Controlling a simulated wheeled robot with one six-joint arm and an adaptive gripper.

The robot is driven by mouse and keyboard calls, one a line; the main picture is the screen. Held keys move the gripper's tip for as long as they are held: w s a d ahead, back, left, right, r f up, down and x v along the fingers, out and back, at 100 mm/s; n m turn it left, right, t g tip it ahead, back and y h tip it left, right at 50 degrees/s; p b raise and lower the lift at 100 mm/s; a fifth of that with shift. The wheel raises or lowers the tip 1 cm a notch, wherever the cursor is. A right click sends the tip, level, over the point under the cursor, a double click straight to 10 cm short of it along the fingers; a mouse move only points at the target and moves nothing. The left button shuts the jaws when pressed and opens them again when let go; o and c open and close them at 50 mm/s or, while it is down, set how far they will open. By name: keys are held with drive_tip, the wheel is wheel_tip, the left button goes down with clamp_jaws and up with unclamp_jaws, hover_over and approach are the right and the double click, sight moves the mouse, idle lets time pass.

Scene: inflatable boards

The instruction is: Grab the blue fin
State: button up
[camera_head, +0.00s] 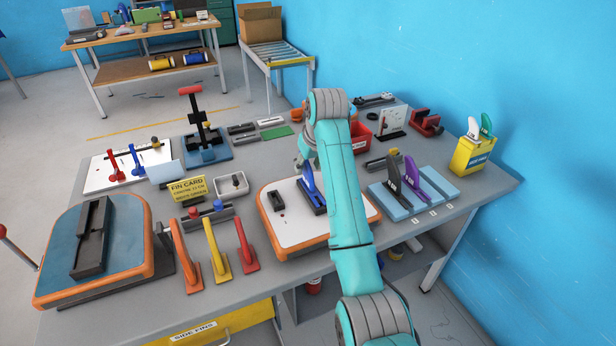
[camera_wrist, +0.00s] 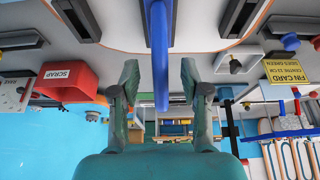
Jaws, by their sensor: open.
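The blue fin (camera_head: 311,186) stands in a slotted blue-dark base on a white board with an orange rim (camera_head: 341,226). In the wrist view the blue fin (camera_wrist: 160,50) runs down the middle of the picture. My gripper (camera_head: 304,157) is at the upper end of the fin, partly hidden behind my arm in the head view. In the wrist view my open gripper (camera_wrist: 158,82) has one finger on each side of the fin, with a gap on both sides.
Orange, yellow and red fins (camera_head: 216,250) stand in front left. A blue rack (camera_head: 449,186) with black and purple fins is at right. A red scrap bin (camera_wrist: 68,82) is behind.

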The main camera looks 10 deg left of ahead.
sight(307, 171)
drive_tip(key=shift+x, duration=1.9)
clamp_jaws()
drive_tip(key=shift+r, duration=0.1)
